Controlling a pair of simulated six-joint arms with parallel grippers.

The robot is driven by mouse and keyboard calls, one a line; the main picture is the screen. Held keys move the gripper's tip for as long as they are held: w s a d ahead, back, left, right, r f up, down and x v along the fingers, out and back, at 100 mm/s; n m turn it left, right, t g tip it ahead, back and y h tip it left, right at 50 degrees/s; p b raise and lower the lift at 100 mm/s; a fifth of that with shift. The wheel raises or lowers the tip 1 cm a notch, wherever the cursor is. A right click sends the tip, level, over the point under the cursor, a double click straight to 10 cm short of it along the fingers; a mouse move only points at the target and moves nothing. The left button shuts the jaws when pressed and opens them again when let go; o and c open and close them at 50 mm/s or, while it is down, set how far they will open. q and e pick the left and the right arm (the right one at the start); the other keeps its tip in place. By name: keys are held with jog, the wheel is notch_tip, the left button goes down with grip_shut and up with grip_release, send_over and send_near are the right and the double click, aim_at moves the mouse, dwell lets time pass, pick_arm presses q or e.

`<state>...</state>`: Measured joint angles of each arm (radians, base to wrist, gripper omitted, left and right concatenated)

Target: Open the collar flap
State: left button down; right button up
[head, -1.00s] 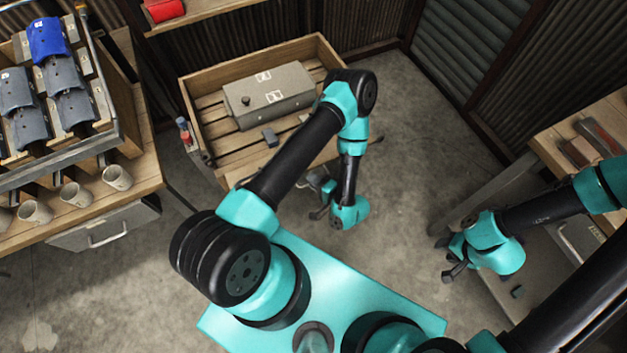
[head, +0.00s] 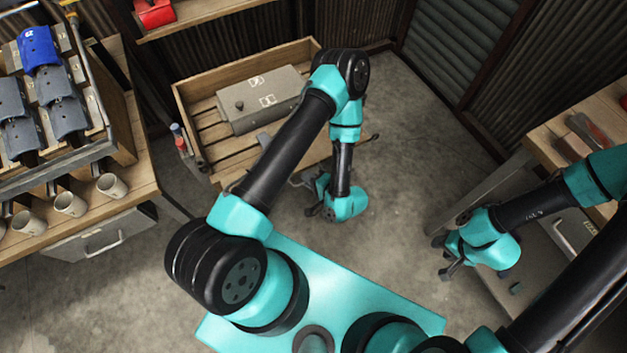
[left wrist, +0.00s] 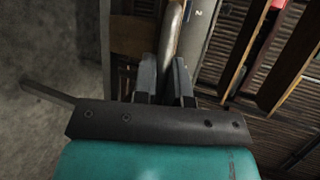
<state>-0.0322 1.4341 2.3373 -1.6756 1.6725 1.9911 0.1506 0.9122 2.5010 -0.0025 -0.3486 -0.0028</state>
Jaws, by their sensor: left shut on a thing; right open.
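I cannot pick out a collar flap with certainty. A grey box (head: 262,101) with a dark knob sits in a slatted wooden tray (head: 190,130) behind my left arm in the head view. My left gripper (head: 303,194) is low near the tray's front side, partly hidden by my own arm. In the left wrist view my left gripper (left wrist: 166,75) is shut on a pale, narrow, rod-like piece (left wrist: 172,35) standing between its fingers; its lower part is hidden. My right gripper (head: 446,262) is open above the floor at the right, with nothing visible in it.
A rack (head: 75,155) of grey pieces and one blue piece (head: 38,47) stands at the left above several mugs (head: 70,204). A workbench (head: 560,135) stands at the right. A red item (head: 155,12) lies on the back shelf. The middle floor is clear.

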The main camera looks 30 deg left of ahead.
pick_arm(q)
jog(key=shift+r, duration=0.1)
jog(key=c, duration=1.2)
grip_release()
jog(key=shift+r+v, duration=0.15)
jog(key=shift+v, duration=4.2)
jog(key=shift+r+v, duration=0.1)
jog(key=shift+v, duration=4.25)
jog(key=shift+w+a, duration=0.1)
jog(key=shift+a, duration=0.05)
